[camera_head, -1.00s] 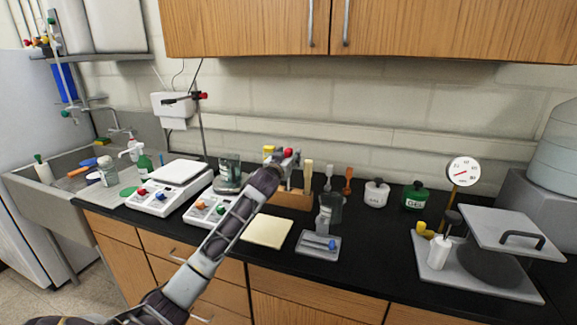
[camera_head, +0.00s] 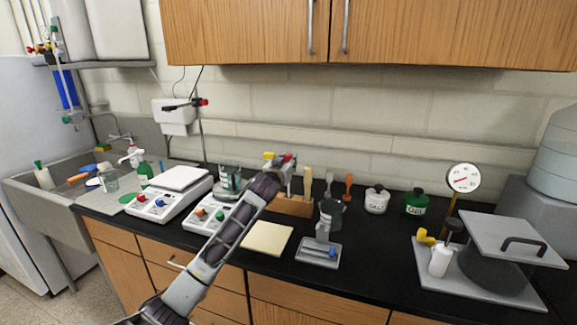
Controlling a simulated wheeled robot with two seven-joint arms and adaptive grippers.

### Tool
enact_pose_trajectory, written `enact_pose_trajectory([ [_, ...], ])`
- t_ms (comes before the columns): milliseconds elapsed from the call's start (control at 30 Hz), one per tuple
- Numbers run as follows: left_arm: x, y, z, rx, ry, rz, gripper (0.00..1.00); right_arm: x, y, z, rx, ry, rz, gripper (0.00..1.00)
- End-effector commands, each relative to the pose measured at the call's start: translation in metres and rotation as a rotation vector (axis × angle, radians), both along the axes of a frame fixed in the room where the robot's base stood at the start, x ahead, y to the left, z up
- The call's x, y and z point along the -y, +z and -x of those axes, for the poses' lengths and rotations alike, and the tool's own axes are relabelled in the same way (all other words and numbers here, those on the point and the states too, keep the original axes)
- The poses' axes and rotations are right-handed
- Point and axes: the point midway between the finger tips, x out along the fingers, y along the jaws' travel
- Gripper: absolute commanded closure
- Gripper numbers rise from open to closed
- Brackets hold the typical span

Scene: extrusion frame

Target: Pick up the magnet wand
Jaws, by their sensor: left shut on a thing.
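The wooden rack (camera_head: 292,206) stands on the black bench near the wall. My left gripper (camera_head: 284,161) is at the top of the rack, at the end of the arm from the lower left. It is shut on the magnet wand (camera_head: 290,158), whose red end shows between the fingers. The rest of the wand is hidden behind the gripper and arm. I cannot tell whether it is clear of the rack. A yellow-topped piece (camera_head: 269,156) shows just left of the gripper, and pale wooden handles (camera_head: 307,181) stand just right of it. My right gripper is out of view.
A yellow pad (camera_head: 267,238) and a grey tray (camera_head: 318,262) lie in front of the rack.

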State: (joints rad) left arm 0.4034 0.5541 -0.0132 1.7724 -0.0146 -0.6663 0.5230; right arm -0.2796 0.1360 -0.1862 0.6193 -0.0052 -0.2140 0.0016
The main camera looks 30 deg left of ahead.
Motion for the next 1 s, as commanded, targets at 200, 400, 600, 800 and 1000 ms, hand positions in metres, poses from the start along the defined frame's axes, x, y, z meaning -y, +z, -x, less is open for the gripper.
enact_pose_trajectory([
  [200,0.000,0.025,0.000,0.005,0.000,-0.002,0.98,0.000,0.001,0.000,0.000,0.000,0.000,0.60],
  [400,0.000,0.053,0.000,0.005,0.000,-0.001,0.98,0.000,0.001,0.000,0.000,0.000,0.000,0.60],
  [600,0.000,0.077,0.000,0.003,0.000,0.000,0.98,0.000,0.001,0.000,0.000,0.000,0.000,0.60],
  [800,0.000,0.091,0.000,0.002,0.001,-0.001,0.98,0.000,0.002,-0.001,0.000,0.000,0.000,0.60],
  [1000,0.000,0.095,0.000,0.001,0.000,0.000,0.98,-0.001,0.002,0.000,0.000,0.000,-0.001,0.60],
])
